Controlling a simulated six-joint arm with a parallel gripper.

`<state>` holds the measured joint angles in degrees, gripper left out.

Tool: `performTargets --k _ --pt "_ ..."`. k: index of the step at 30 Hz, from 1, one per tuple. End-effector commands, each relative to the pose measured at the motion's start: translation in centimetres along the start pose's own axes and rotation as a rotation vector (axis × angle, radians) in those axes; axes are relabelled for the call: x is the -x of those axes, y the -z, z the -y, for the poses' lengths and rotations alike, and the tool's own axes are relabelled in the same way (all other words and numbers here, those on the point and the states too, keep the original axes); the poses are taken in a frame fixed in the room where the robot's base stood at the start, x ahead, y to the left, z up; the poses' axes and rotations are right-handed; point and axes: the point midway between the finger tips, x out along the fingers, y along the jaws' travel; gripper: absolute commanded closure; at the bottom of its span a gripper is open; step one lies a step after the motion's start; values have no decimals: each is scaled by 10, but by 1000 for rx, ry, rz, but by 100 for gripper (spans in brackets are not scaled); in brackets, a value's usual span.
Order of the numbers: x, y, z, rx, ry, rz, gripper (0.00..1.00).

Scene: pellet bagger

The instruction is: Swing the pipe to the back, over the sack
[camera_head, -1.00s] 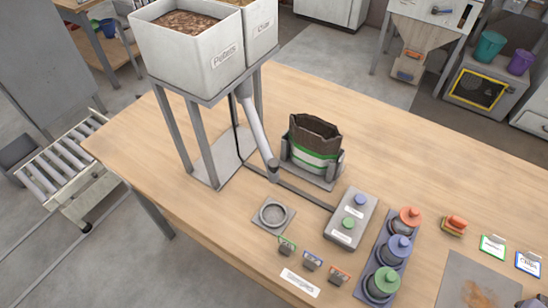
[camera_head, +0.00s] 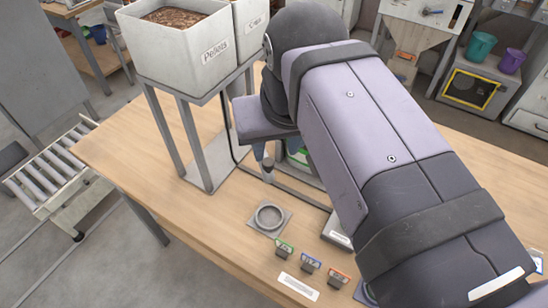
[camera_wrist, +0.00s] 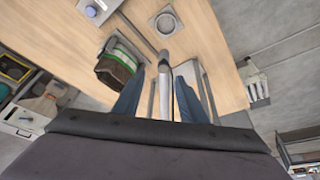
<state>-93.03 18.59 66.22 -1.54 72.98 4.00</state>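The pipe is a grey tube hanging under the hopper tower. In the head view its lower end (camera_head: 267,172) points towards the table's front, short of the ring plate, with the upper part hidden by my arm. The wrist view shows the pipe (camera_wrist: 165,98) lying between the two blue fingers of my gripper (camera_wrist: 162,73), which are apart with a gap on each side. The dark sack with a green and white band (camera_wrist: 116,65) stands beside the pipe, left of it in the wrist view. In the head view only a bit of the sack (camera_head: 297,156) shows.
The ring plate (camera_head: 269,217) lies in front of the pipe end. The hopper marked Pellets (camera_head: 180,48) stands on tower legs close by. A control box (camera_wrist: 95,8) is near the sack. Small label stands (camera_head: 310,264) line the front. The front left table top is bare.

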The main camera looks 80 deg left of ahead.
Motion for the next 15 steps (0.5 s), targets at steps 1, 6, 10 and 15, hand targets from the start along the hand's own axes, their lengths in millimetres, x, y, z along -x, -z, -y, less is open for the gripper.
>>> performTargets --k 1,6,10,15 --pt "1 1 6 9 4 -2 62" --pt "1 2 9 15 6 -4 62" --pt "-6 2 8 14 6 -1 62" --pt "-26 1 8 13 6 0 62"
